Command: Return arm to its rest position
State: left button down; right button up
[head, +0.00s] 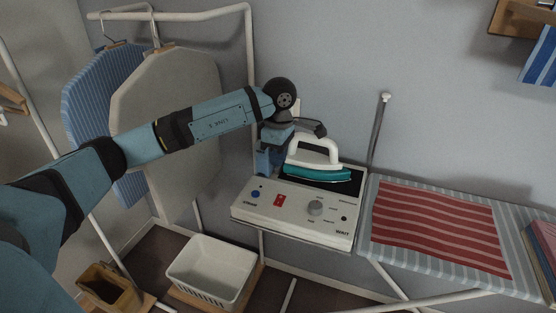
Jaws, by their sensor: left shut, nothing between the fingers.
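My left arm comes in from the left and reaches across to the ironing station. Its wrist and left gripper (314,128) are just behind and left of a clothes iron (318,172). The left gripper is small and partly hidden by the wrist; it looks shut and empty. The iron has a white handle and a teal body. It sits on the dark rest plate of a white control station (288,210) with a red switch, a blue button and a grey knob. I cannot tell whether the wrist touches the station. My right gripper is not in view.
An ironing board (368,228) with a red striped cloth (440,226) extends right. A white basket (212,268) and a wooden box (108,288) stand low at the front. A blue striped board (88,95) and a beige board (165,90) hang from a white rail (205,14).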

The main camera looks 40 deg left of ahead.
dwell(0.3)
pick_arm(q)
jog(key=s+d+f+n+g+h+p, duration=0.1)
jog(key=s+d+f+h+p, duration=0.15)
jog(key=d+h, duration=0.45)
jog(key=s+d+f+g+h+p, duration=0.1)
jog(key=s+d+f+h, duration=0.2)
jog(key=d, duration=0.8)
jog(key=s+d+r+n+t+h+p, duration=0.35)
jog(key=s+d+n+t+h, duration=0.3)
jog(key=d+n+h, duration=0.5)
jog(key=s+a+f+n+t+y+p, duration=0.1)
jog(key=s+a+f+n+y, duration=0.3)
jog(key=n, duration=0.8)
jog(key=s+a+f+n+t+y+p, duration=0.1)
jog(key=s+a+f+n+t+y, duration=0.2)
jog(key=s+f+n+y, duration=0.3)
jog(key=s+a+f+n+t+y+p, duration=0.2)
jog(key=f+n+y, duration=0.6)
jog(key=n, duration=0.9)
jog(key=s+a+t, duration=0.1)
jog(key=s+a, duration=0.1)
jog(key=s, duration=0.1)
jog(key=shift+a+n+y, duration=0.35)
jog(key=shift+a, duration=0.05)
